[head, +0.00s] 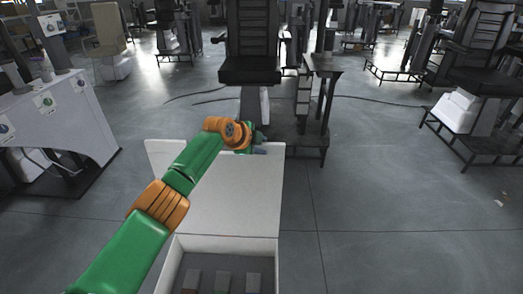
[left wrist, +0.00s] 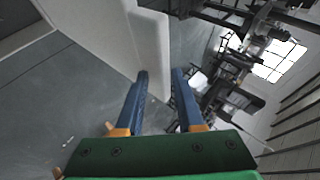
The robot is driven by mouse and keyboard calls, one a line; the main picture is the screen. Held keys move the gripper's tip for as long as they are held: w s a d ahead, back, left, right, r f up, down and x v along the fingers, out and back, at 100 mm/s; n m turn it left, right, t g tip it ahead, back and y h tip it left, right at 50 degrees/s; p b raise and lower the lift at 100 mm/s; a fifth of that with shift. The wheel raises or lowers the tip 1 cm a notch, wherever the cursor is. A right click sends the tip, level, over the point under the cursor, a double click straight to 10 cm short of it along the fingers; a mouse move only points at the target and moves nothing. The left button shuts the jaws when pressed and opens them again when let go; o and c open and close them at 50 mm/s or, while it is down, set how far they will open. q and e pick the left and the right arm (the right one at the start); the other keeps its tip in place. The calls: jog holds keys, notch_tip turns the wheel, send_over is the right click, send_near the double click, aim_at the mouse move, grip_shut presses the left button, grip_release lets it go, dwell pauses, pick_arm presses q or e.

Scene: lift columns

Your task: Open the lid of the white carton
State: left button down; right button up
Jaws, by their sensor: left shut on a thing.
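The white carton (head: 225,243) is at the bottom of the head view, with its front cut off by the frame. Its lid (head: 240,195) is swung up and away from the box, so the inside shows. My left arm reaches across the lid, and my left gripper (head: 259,144) is at the lid's far edge. In the left wrist view the two blue fingers of the gripper (left wrist: 160,82) are a small gap apart, with the edge of the white lid (left wrist: 145,45) between them. The arm hides part of the lid. My right gripper is not in view.
Several small brown-grey blocks (head: 223,282) sit inside the carton. A black chair (head: 249,70) and a dark stand (head: 310,105) are just beyond the lid. A white bench (head: 60,125) is at the left.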

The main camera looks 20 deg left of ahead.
pick_arm(q)
jog(key=shift+f, duration=0.15)
jog(key=c, duration=0.8)
grip_release()
jog(key=shift+o, duration=0.2)
jog(key=shift+w+f, duration=0.1)
jog(key=shift+w, duration=0.15)
jog(key=v, duration=0.7)
jog(key=shift+b, duration=0.4)
